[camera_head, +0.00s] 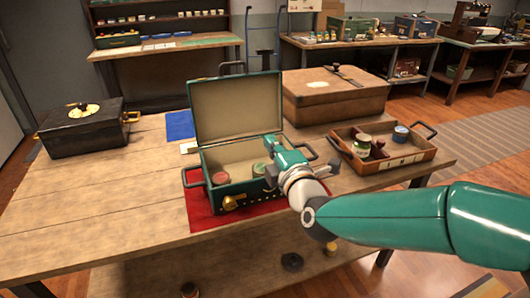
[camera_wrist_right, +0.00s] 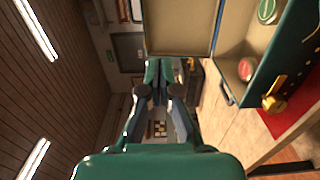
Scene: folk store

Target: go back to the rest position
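My right gripper (camera_head: 283,158) hangs over the right part of an open green case (camera_head: 225,194), in front of its interior. In the right wrist view its fingers (camera_wrist_right: 159,72) are close together, with nothing seen between them. The case (camera_wrist_right: 232,75) stands to the right of the fingers there. It holds a red-topped tin (camera_head: 221,178) and a green-topped tin (camera_head: 259,169); my gripper hides part of the interior. My left gripper is in neither view.
The case stands on a red cloth (camera_head: 200,217) on a wooden table (camera_head: 100,215). A wooden tray (camera_head: 405,165) with several tins is on the right, a brown case (camera_head: 335,100) behind, and a black case (camera_head: 82,130) at left. The table's left front is clear.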

